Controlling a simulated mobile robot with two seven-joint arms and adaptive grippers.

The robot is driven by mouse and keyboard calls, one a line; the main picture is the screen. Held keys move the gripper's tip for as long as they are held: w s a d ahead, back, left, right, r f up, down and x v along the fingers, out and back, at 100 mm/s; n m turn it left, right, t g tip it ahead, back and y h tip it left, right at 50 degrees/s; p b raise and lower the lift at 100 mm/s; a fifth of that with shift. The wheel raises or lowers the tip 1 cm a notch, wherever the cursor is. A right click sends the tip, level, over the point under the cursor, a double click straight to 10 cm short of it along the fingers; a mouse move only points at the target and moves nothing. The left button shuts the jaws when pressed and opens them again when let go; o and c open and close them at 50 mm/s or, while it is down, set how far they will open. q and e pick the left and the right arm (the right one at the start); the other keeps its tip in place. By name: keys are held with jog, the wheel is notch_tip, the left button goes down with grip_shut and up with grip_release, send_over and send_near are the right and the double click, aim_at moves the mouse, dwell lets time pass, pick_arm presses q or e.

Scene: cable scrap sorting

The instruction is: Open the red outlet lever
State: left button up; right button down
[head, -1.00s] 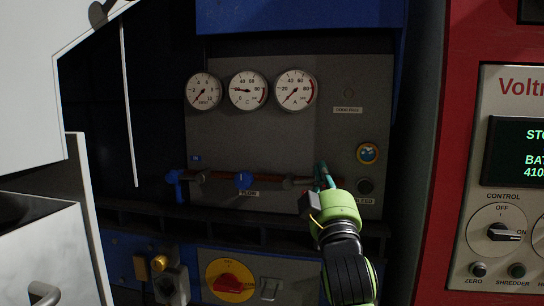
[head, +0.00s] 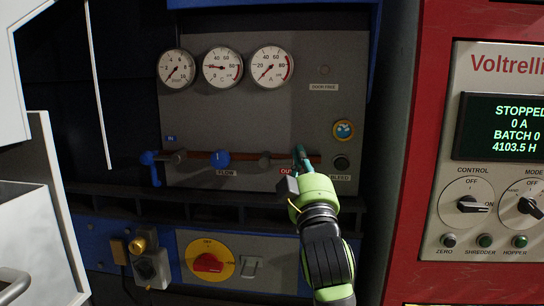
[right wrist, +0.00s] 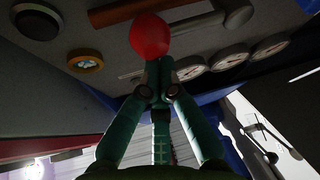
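The red round knob (right wrist: 150,36) of the outlet lever shows in the right wrist view, just beyond my fingertips, in front of a brown pipe (right wrist: 122,10). My right gripper (right wrist: 158,66) has its teal fingers drawn together, with nothing visible between them. The tips look very close to the knob; I cannot tell whether they touch it. In the head view my right gripper (head: 302,154) is at the right end of the pipe (head: 240,158) and hides the lever. A red OUT label (head: 286,171) is partly covered by it. My left gripper is out of view.
Three gauges (head: 222,67) sit above the pipe, which has a blue valve (head: 216,158) at FLOW. A black BLEED button (head: 341,163) and a yellow-ringed blue button (head: 343,131) are right of my gripper. The red control cabinet (head: 404,185) stands farther right.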

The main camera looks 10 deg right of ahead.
jog(key=v, duration=1.1)
jog(key=shift+s, duration=0.25)
jog(key=shift+f, duration=0.1)
